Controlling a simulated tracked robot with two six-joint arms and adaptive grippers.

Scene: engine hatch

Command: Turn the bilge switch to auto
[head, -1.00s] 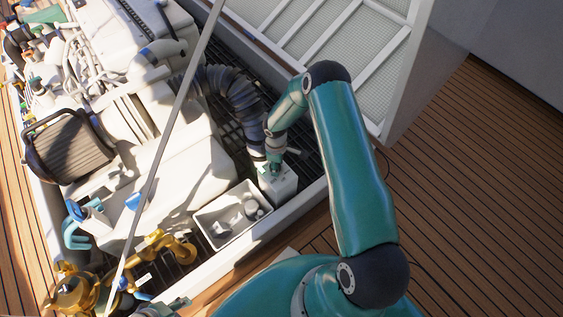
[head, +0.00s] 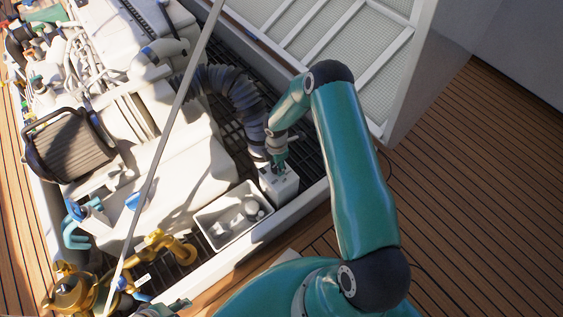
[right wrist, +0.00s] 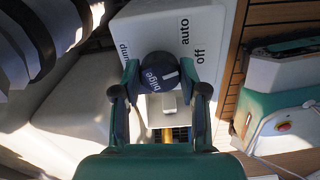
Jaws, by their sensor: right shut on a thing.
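The bilge switch is a dark round knob (right wrist: 158,73) marked "bilge", with a white pointer line on its right side. It sits on a white switch box (right wrist: 205,22), which also shows in the head view (head: 284,189). The word "auto" stands above right of the knob, "off" to the right and lower, and part of "pump" to the left. The pointer lies nearer the "off" side. My right gripper (right wrist: 160,80) is shut on the knob, one finger on each side; it also shows in the head view (head: 279,166). A grey-teal part at the bottom of the head view may be my left gripper (head: 165,306).
A white open bin (head: 206,219) with grey items stands beside the switch box. A ribbed grey hose (head: 238,98) runs close behind my right gripper. A thin pole (head: 160,160) crosses the hatch. Wooden deck (head: 470,190) lies clear at right.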

